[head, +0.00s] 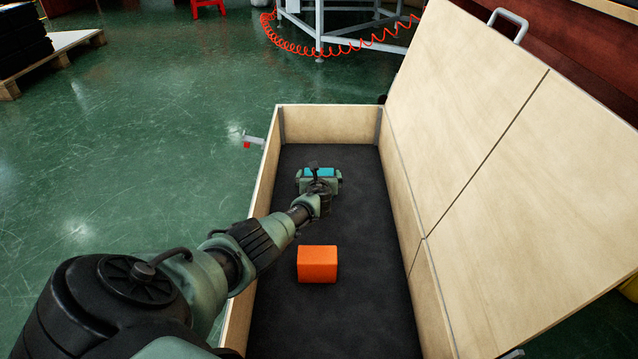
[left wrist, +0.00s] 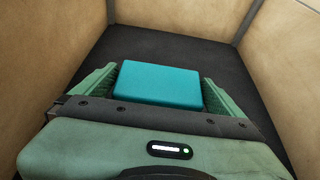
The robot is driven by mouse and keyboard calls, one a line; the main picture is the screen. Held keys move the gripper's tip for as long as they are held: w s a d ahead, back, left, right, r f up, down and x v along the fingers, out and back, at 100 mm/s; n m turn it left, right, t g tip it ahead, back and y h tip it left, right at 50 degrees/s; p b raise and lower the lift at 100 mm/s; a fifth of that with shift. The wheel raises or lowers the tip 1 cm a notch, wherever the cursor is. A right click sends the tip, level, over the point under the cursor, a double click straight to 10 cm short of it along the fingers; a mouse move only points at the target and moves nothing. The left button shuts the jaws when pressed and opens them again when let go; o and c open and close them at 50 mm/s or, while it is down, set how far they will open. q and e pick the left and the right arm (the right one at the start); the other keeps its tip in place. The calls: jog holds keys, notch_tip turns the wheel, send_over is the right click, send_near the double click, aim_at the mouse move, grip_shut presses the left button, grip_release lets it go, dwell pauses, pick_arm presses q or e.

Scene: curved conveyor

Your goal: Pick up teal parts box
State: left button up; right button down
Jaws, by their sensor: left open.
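The teal parts box (head: 318,173) lies on the dark floor of an open wooden crate, near its far end. In the head view my left gripper covers most of it. In the left wrist view the teal box (left wrist: 158,84) sits between the two green fingers of my left gripper (left wrist: 158,90). The fingers are open, one on each side of the box, with a small dark gap showing at least on the left. The left gripper also shows in the head view (head: 319,178), reaching down into the crate. My right gripper is not in view.
An orange box (head: 317,264) lies in the crate, nearer to me than the teal one. The crate's walls (head: 330,111) stand around both, and its hinged lid (head: 500,150) leans open to the right. Green floor (head: 150,150) is clear on the left.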

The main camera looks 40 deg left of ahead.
pick_arm(q)
jog(key=shift+w+a, duration=0.15)
jog(key=c, duration=1.5)
jog(key=shift+o, duration=0.2)
